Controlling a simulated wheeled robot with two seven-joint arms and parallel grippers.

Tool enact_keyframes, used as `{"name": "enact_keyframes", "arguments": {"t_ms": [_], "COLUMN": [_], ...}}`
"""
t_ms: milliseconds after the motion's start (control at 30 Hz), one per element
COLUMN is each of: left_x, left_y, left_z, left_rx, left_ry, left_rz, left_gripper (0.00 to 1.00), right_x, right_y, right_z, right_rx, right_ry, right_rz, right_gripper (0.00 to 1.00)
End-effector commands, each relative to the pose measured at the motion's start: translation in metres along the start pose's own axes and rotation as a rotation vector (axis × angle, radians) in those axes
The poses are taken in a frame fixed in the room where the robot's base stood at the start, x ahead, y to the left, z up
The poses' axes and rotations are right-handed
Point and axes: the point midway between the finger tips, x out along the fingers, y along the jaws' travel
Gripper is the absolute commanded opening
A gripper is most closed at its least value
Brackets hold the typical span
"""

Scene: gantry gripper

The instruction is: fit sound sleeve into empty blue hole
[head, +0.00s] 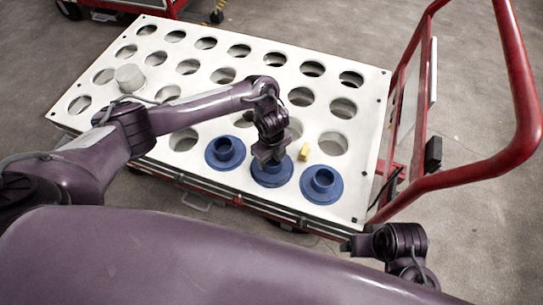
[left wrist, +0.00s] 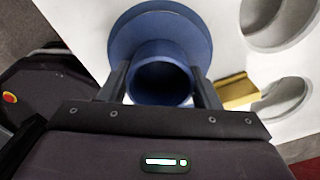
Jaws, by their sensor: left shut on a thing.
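Three blue flanged sleeves sit along the near edge of a white panel with round holes (head: 210,68): a left one (head: 225,152), a middle one (head: 272,177) and a right one (head: 322,183). My left gripper (head: 270,158) points down at the middle sleeve and is shut on its raised tube. In the left wrist view the fingers stand on either side of that blue tube (left wrist: 160,52), with its wide flange behind. Whether its flange touches the panel I cannot tell. My right gripper (head: 357,243) is partly seen at lower right, its jaws unclear.
A grey cylinder (head: 129,78) stands at the panel's left. The red cart handle (head: 520,85) rises at the right. Many panel holes are open.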

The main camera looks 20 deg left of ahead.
Motion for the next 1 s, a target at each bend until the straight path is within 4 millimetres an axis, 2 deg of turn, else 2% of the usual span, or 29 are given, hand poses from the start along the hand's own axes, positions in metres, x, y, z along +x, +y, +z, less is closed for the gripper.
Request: {"name": "enact_keyframes", "arguments": {"t_ms": [633, 667, 700, 833, 1000], "left_x": [0.017, 0.017, 0.016, 0.016, 0.016], "left_y": [-0.001, -0.001, -0.001, -0.001, 0.0], "left_z": [0.0, 0.0, 0.0, 0.0, 0.0], "left_rx": [-0.001, -0.001, -0.001, -0.001, 0.0], "left_ry": [0.0, 0.0, 0.0, 0.0, 0.0], "left_rz": [-0.001, -0.001, -0.001, -0.001, -0.001], "left_gripper": [0.28, 0.58, 0.63, 0.8, 0.82], "right_x": [0.011, 0.011, 0.01, 0.01, 0.01], "right_y": [0.0, 0.0, 0.0, 0.0, 0.0], "right_z": [0.001, 0.001, 0.001, 0.001, 0.001], "right_rx": [0.0, 0.0, 0.0, 0.0, 0.0], "right_ry": [0.0, 0.0, 0.0, 0.0, 0.0], "right_rz": [0.0, 0.0, 0.0, 0.0, 0.0], "right_gripper": [0.82, 0.82, 0.82, 0.82, 0.82]}}
